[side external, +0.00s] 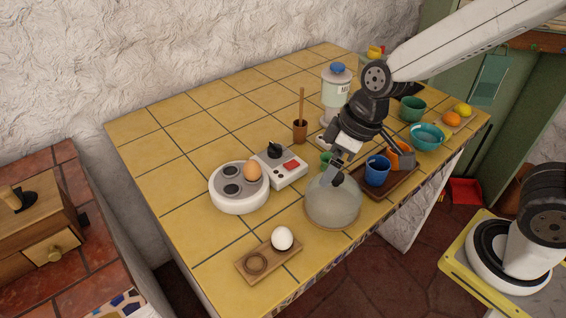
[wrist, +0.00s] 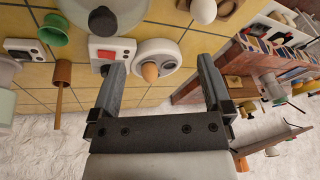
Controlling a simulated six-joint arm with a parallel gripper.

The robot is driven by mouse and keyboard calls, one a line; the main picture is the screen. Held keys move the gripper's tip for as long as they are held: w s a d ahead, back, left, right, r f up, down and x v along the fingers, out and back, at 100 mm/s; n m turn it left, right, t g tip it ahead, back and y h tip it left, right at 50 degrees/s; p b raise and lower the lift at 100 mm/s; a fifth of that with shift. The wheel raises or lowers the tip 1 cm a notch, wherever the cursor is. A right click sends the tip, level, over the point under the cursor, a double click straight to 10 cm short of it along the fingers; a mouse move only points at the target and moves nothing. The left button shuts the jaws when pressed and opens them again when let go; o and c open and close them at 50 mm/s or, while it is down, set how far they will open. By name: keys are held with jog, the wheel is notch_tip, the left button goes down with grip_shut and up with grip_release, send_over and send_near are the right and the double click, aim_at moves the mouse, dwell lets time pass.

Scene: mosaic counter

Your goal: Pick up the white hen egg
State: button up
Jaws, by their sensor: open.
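The white hen egg (side external: 283,238) sits upright at the right end of a small wooden holder (side external: 270,264); the round recess at the holder's left end is empty. In the wrist view the white egg (wrist: 203,10) is at the top edge, partly cut off. My gripper (side external: 371,173) is open and empty, above the counter behind and to the right of the egg, near the glass dome. In the wrist view my gripper's (wrist: 160,68) two fingers are spread wide. A brown egg (side external: 252,170) sits on the white round cooker (side external: 238,205); it shows between the fingers in the wrist view.
The glass dome (side external: 333,208) stands between the egg and my gripper. A control box (side external: 280,167) with a black knob is beside the cooker. A blue cup (side external: 377,170) stands on a brown tray (side external: 398,191). The counter's left tiles (side external: 185,250) are clear.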

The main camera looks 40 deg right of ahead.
jog(key=a+n+y, duration=0.2)
jog(key=a+n, duration=0.1)
jog(key=a, duration=0.5)
send_near(287, 228)
jog(key=a+f, duration=0.2)
jog(key=shift+w+d+f, duration=0.2)
jog(key=shift+w+f, duration=0.15)
jog(key=shift+f, duration=0.25)
jog(key=shift+a+f, duration=0.1)
jog(key=shift+f, duration=0.05)
jog(key=shift+x, duration=1.1)
jog(key=shift+f, duration=0.1)
jog(key=shift+x, duration=2.55)
jog(key=c, duration=1)
